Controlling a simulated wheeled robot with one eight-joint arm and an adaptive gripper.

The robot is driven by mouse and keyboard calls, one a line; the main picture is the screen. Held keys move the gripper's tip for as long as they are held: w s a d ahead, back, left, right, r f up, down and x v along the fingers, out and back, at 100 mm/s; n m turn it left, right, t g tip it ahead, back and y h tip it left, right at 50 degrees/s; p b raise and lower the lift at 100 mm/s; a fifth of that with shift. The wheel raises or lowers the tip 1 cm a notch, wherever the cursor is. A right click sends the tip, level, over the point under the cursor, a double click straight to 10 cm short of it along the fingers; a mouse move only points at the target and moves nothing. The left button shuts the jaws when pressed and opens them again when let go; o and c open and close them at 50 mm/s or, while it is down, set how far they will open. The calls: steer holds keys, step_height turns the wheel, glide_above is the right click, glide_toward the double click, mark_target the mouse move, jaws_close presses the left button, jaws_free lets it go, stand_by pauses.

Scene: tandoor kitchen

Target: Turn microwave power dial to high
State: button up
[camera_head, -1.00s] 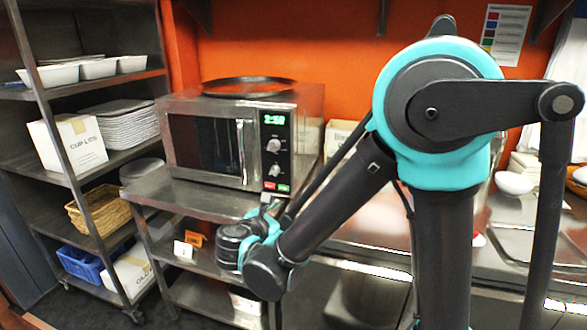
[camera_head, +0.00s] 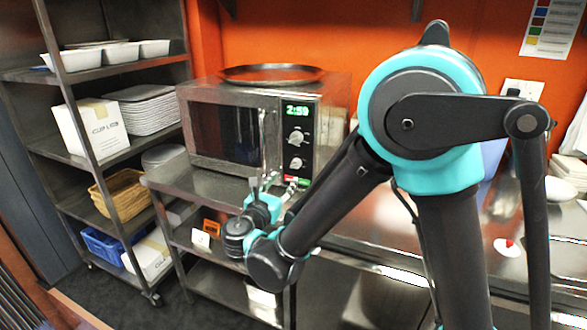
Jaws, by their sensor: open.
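The steel microwave (camera_head: 228,128) stands on the steel table, its door shut and its lit display reading 2:59. Two silver dials sit one above the other on its dark control panel, the upper dial (camera_head: 297,138) and the lower dial (camera_head: 296,163). I cannot tell which is the power dial, and their markings are too small to read. My gripper (camera_head: 270,182) is open and empty, low in front of the microwave near the bottom of the door handle (camera_head: 263,138). It is below and left of the dials, apart from them.
A dark round tray (camera_head: 272,74) lies on top of the microwave. The steel table (camera_head: 215,184) has little bare room in front of it. A shelf rack with white trays, plates (camera_head: 150,112) and a cardboard box (camera_head: 95,130) stands at left.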

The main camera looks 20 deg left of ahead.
steer(key=w, duration=0.9)
steer(key=shift+w, duration=0.15)
steer(key=shift+d, duration=0.1)
jaws_close()
